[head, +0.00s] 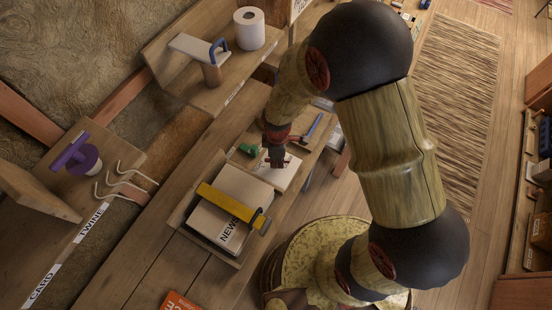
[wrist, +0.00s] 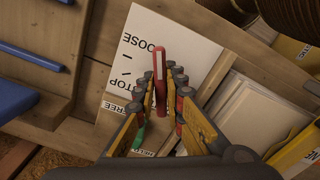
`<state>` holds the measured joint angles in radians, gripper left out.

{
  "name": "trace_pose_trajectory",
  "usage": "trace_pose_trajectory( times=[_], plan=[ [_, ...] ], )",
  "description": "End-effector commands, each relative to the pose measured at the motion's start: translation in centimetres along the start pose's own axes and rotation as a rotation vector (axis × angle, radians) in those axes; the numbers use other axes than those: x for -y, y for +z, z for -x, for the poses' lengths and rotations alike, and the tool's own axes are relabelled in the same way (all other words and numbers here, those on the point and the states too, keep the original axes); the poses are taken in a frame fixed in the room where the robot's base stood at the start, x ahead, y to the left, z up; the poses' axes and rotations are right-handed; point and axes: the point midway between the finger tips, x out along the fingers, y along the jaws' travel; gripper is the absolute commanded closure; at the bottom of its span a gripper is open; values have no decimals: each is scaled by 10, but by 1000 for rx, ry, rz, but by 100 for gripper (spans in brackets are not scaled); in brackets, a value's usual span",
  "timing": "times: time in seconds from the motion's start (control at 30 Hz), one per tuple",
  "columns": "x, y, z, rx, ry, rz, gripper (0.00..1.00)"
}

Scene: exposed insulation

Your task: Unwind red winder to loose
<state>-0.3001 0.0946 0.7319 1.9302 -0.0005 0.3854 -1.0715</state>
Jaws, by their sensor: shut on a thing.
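The red winder (wrist: 159,80) is a slim red bar in front of a white plate (wrist: 200,46) in the wrist view. My gripper (wrist: 164,88) is shut on the winder, with a finger on either side and the bar's end standing past the tips. In the head view my gripper (head: 276,158) is over the white plate (head: 283,173). The winder is too small and covered there to tell its angle.
A green item (head: 249,150) and a blue bar (head: 314,127) lie near the plate. A tray of papers marked NEWS (head: 230,203) with a yellow bar (head: 228,203) is close in front. A shelf with a paper roll (head: 249,27) stands behind.

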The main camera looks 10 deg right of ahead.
Motion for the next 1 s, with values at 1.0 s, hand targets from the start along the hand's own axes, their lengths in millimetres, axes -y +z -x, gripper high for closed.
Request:
trace_pose_trajectory(
  times=[1.0],
  plan=[
    [-4, -3, 3, -4, 11, 294, 100]
  ],
)
